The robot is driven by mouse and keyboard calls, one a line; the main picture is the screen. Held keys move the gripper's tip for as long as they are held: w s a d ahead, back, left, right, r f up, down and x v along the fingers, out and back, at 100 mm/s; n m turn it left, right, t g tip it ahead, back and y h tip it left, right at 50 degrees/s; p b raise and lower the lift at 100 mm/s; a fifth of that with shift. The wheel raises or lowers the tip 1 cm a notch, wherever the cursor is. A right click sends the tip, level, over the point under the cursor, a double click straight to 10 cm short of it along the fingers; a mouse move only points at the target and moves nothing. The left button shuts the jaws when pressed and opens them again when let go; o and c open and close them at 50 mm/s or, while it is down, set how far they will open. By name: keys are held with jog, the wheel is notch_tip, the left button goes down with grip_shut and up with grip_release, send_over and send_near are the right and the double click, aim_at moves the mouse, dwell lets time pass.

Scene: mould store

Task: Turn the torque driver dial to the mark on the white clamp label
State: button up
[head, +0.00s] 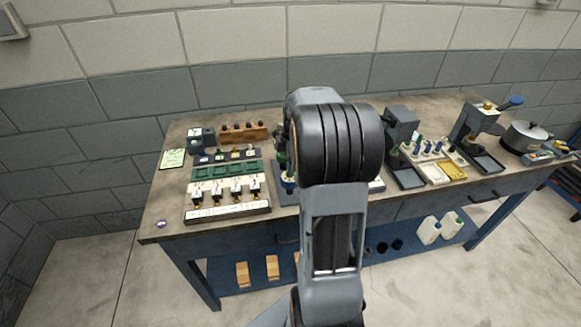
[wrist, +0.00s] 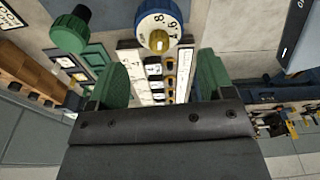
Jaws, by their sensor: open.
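In the wrist view, a dial (wrist: 153,22) with a white numbered ring, blue body and brass-coloured tip lies ahead of my gripper (wrist: 160,65). My gripper is open, its two green fingers wide apart with nothing seen held between them. The dial shows beyond the fingertips, between their lines; the gap to it is hard to judge. Numbers such as 8 and 6 show on the ring, but its pointer setting is unclear. White strips with black marks (wrist: 130,62) lie beyond the fingers; I cannot tell which is the clamp label. My arm hides the gripper in the head view.
A green knob (wrist: 70,32) stands left of the dial in the wrist view. In the head view, the bench (head: 165,222) carries a white-fronted rack (head: 228,212), a green tray (head: 225,171), a wooden block (head: 243,133), a note card (head: 172,158), presses and a pot (head: 525,137) at right.

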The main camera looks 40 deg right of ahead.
jog(key=shift+r+p, duration=1.75)
jog(key=shift+r, duration=1)
